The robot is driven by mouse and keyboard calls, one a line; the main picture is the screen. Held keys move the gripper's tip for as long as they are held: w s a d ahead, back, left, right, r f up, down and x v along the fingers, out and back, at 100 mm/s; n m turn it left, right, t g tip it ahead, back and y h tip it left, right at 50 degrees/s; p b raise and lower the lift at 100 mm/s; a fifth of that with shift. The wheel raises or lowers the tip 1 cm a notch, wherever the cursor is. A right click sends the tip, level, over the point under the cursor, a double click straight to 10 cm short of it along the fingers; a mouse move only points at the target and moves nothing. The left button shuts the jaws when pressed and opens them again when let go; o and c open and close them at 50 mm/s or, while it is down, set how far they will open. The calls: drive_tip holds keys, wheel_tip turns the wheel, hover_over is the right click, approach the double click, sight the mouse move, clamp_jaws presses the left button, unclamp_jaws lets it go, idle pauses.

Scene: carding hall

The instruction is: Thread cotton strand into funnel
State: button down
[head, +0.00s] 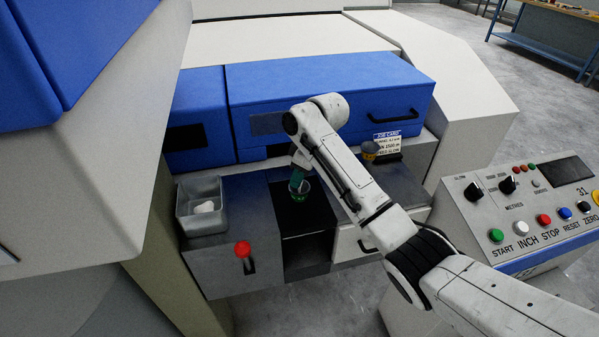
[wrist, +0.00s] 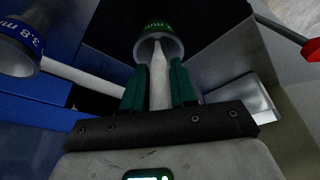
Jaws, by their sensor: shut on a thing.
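A funnel with a green band and pale metal rim (wrist: 170,30) is straight ahead of my fingers in the wrist view; it also shows in the head view (head: 300,196) on the dark bay. My gripper (wrist: 159,72) has green fingers shut on the white cotton strand (wrist: 159,88). The strand's tapered tip overlaps the funnel's open mouth; how deep it sits I cannot tell. In the head view my gripper (head: 299,176) is just above the funnel, and the strand there is hidden or too small to see.
A blue-banded funnel marked 3.8 mm (wrist: 18,45) is at the wrist view's left. A grey metal bin (head: 187,226) holds white cotton. A red-knobbed lever (head: 242,250) stands out in front. A job card (head: 387,143) and a control console (head: 520,240) are on the right.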

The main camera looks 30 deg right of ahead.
drive_tip(key=shift+f, duration=0.1)
drive_tip(key=c, duration=0.8)
unclamp_jaws()
drive_tip(key=v, duration=1)
drive_tip(key=shift+r+b, duration=0.35)
drive_tip(key=shift+s+f, duration=0.1)
drive_tip(key=shift+s, duration=0.1)
